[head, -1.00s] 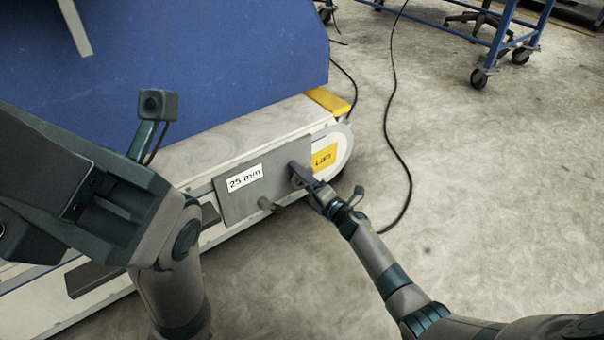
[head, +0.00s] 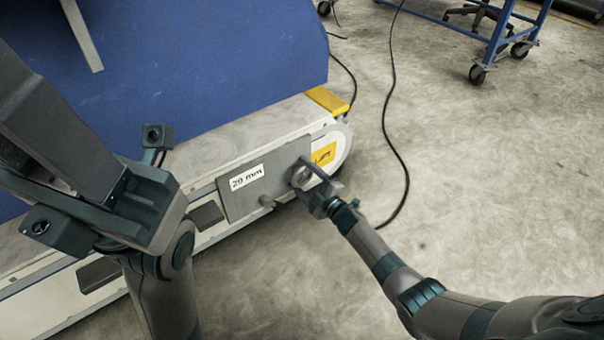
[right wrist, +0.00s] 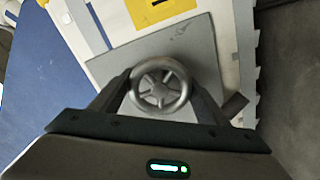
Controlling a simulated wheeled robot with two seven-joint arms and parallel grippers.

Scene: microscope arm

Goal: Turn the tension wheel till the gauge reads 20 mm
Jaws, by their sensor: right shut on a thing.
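The tension wheel is a grey spoked handwheel (right wrist: 160,88), on a grey plate (head: 232,205) at the right end of the machine. My right gripper (head: 304,172) reaches it from the lower right in the head view. In the right wrist view the fingers of my right gripper (right wrist: 160,92) lie on both sides of the wheel's rim, shut on it. The gauge label (head: 247,177) on the plate appears to read 20 mm; its second digit is slightly blurred. My left arm shows at the left of the head view, but I cannot make out its gripper fingers.
A yellow label (head: 323,154) reading LIFT is beside the plate. The blue machine housing (head: 220,70) rises behind. A black cable (head: 391,120) runs over the floor. The floor at the right is largely clear.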

